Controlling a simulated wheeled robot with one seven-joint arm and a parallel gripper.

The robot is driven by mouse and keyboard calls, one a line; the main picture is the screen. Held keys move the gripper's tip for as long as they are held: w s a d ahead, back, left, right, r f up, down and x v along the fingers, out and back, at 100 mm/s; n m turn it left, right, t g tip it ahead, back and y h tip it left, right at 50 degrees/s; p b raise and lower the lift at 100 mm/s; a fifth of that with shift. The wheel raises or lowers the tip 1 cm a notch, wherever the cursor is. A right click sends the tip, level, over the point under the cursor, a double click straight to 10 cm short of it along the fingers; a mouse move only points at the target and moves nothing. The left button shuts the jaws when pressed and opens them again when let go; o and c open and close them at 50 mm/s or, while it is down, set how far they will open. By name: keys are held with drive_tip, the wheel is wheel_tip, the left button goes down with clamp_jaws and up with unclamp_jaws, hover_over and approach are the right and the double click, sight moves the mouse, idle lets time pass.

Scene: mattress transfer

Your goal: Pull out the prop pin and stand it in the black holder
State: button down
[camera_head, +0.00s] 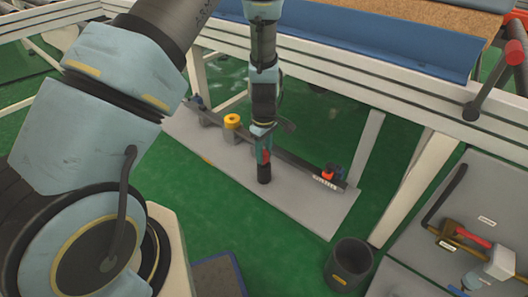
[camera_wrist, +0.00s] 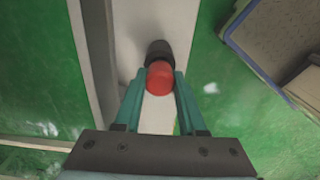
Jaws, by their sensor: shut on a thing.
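My gripper (camera_head: 264,150) hangs below the white frame with its teal fingers (camera_wrist: 151,92) shut on the prop pin. The pin has a red part (camera_wrist: 159,78) between the fingertips and a dark cylindrical end (camera_head: 264,174) pointing down. In the head view the pin is beside the long dark bar, over the light grey plate; I cannot tell whether its end touches the plate. The black holder (camera_head: 345,281) is a round, open-topped cup with a small yellow mark, standing on the green floor at lower right, well apart from my gripper.
The dark bar (camera_head: 300,164) crosses the grey plate (camera_head: 315,210), with a yellow knob (camera_head: 232,121) and an orange-and-black piece (camera_head: 328,172) on it. White frame legs stand around. A grey tool panel (camera_head: 460,195) is at right. Green floor is free left of the holder.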

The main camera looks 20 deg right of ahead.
drive_tip(key=shift+f, duration=0.35)
drive_tip(key=shift+c, duration=2)
unclamp_jaws()
drive_tip(key=shift+r, duration=0.1)
wheel_tip(320, 180, up, 11)
drive_tip(key=shift+f+p, duration=0.15)
drive_tip(key=shift+p, duration=0.75)
drive_tip(key=w+a+r+m, duration=0.1)
drive_tip(key=a+r+m, duration=0.1)
drive_tip(key=a+r, duration=0.45)
drive_tip(key=w+a+r+m, duration=0.1)
drive_tip(key=a+r, duration=0.2)
drive_tip(key=a, duration=0.7)
drive_tip(key=s+a+r+m+t, duration=0.1)
drive_tip(key=s+a+r+m, duration=0.15)
drive_tip(key=a, duration=0.45)
drive_tip(key=s+a+r+m+t, duration=0.1)
drive_tip(key=s+a+r, duration=0.2)
drive_tip(key=a, duration=0.4)
wheel_tip(320, 180, up, 22)
drive_tip(key=p, duration=2.1)
drive_tip(key=shift+s+d+f+p, duration=0.15)
drive_tip(key=shift+s+p, duration=0.05)
drive_tip(key=shift+p, duration=0.1)
